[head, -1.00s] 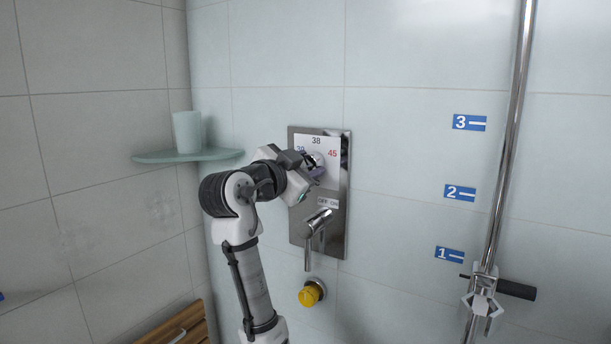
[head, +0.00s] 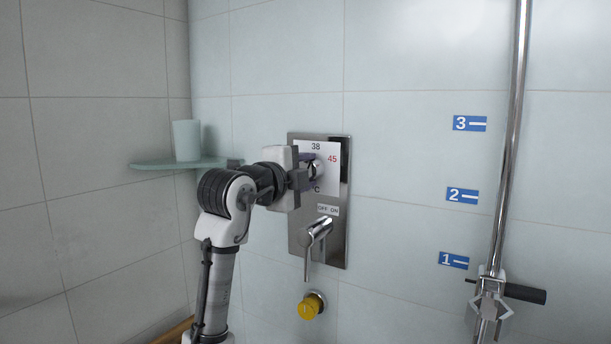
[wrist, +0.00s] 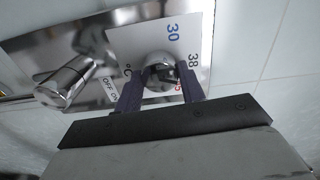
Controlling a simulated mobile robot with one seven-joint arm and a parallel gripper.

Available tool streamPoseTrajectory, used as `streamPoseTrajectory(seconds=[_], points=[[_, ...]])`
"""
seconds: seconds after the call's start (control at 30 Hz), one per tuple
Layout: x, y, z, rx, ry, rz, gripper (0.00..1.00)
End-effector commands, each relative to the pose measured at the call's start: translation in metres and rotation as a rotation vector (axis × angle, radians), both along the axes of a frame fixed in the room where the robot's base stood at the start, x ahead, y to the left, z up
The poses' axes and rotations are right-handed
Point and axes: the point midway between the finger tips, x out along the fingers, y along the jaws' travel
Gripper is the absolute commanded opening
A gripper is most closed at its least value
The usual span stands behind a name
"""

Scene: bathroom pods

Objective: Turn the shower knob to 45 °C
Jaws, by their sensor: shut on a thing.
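The shower knob (wrist: 160,68) is a round chrome knob on a white temperature card (head: 333,172) marked 30, 38 and a red 45. The card is on a chrome wall panel (head: 343,240). My gripper (head: 310,172) is at the card in the head view, hiding the 30 and most of the knob. In the wrist view my gripper (wrist: 160,88) has one dark finger on each side of the knob, shut on it. The red number is partly covered by the right finger there. Where the knob's pointer stands is not clear.
A glass corner shelf (head: 160,164) with a cup (head: 186,141) is left of my arm.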

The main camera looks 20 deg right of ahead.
Motion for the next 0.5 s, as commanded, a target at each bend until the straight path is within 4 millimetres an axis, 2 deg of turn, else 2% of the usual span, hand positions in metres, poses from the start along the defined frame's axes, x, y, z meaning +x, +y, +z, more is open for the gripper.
streamPoseTrajectory(seconds=[0.5], points=[[-0.0009, -0.0008, -0.0033, 0.281, -0.351, -0.003, 0.16]])
